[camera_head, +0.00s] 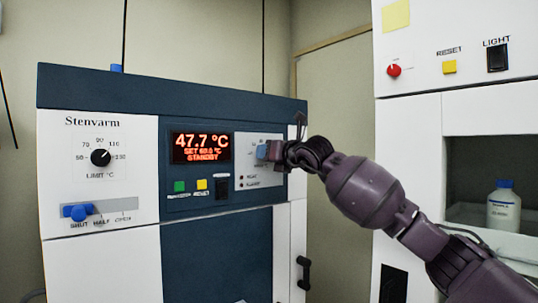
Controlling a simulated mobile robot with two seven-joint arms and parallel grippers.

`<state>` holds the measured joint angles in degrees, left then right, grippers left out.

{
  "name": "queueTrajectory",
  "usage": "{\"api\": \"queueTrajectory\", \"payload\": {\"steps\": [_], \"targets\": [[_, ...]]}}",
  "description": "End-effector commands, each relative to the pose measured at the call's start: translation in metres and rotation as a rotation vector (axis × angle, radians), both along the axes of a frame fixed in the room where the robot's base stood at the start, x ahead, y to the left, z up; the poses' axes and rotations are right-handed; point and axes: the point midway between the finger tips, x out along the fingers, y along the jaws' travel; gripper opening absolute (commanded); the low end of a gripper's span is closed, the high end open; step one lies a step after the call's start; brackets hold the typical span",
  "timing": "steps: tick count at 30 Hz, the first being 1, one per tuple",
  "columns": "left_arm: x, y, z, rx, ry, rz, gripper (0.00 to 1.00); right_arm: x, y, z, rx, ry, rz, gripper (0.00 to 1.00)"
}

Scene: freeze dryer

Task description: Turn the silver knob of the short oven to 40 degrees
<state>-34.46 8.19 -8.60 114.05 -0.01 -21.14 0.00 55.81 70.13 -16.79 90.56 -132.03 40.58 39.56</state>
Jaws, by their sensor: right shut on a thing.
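The short oven (98,258) stands at the left with a dark blue top and a white and blue front. Its red display (201,147) reads 47.7 °C, with a smaller set line that looks like 60.0 °C and the word STANDBY. My right gripper (268,152) reaches in from the right and is shut at the small white panel (245,179) right of the display. The silver knob is hidden behind its fingers, so its pointer cannot be read. My left gripper is not in view.
The oven also has a black limit knob (100,157), a blue slide lever (77,212), green (179,186) and yellow (201,184) buttons and a black handle (303,272). A tall white cabinet (408,150) with a bottle (504,207) stands at the right.

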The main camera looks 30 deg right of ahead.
Motion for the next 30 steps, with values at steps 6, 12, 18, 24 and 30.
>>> {"api": "queueTrajectory", "payload": {"steps": [6,12,18,24,30], "targets": [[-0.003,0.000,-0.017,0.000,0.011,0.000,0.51,0.001,0.000,-0.004,-0.061,-0.004,0.000,0.14],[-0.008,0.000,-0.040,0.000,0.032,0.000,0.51,0.002,0.000,-0.006,-0.192,-0.013,0.000,0.14],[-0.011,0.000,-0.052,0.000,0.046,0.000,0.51,0.001,0.000,-0.003,-0.364,-0.028,0.000,0.14],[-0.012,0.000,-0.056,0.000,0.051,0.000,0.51,0.000,0.000,-0.002,-0.530,-0.040,0.001,0.14],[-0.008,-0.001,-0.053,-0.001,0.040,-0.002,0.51,0.000,0.001,-0.001,-0.661,-0.052,0.000,0.14]]}}
